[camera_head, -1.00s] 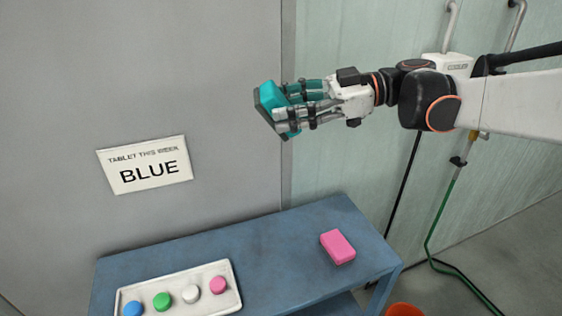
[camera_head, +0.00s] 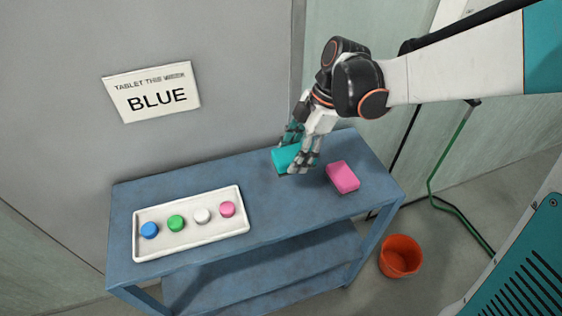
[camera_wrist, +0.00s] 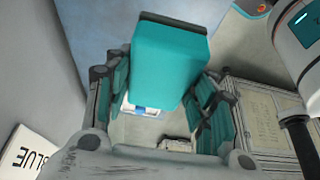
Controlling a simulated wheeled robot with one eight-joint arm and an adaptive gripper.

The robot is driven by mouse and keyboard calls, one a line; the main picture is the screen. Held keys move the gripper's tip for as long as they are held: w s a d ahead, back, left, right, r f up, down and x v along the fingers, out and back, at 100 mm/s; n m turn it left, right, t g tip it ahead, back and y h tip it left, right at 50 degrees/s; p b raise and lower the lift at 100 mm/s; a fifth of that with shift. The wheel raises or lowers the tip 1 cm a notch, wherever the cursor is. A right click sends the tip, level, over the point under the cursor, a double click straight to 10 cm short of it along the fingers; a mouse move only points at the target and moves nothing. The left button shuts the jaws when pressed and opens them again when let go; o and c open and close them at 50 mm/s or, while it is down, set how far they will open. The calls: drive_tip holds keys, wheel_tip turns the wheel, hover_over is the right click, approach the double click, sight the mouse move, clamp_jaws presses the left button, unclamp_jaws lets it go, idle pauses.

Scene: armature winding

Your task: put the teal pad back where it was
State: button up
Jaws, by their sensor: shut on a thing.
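The teal pad (camera_head: 285,158) is in my gripper (camera_head: 299,160), just above or at the blue bench top, left of the pink pad; I cannot tell whether it touches the bench. In the wrist view the teal pad (camera_wrist: 170,75) fills the space between the fingers of my gripper (camera_wrist: 160,100), with a dark layer along its far edge. The gripper is shut on it and points downward. The pad's lower face is hidden in the head view.
The pink pad (camera_head: 343,177) lies on the blue bench (camera_head: 270,215). A white tray (camera_head: 190,240) with blue, green, white and pink tablets stands at left. A sign (camera_head: 152,92) reading "TABLET THIS WEEK BLUE" is on the wall. An orange bucket (camera_head: 400,256) stands on the floor.

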wheel_tip(320, 180, down, 14)
drive_tip(key=b, duration=0.4)
drive_tip(key=shift+f, duration=0.25)
drive_tip(key=o, duration=0.9)
drive_tip(key=shift+o, duration=0.2)
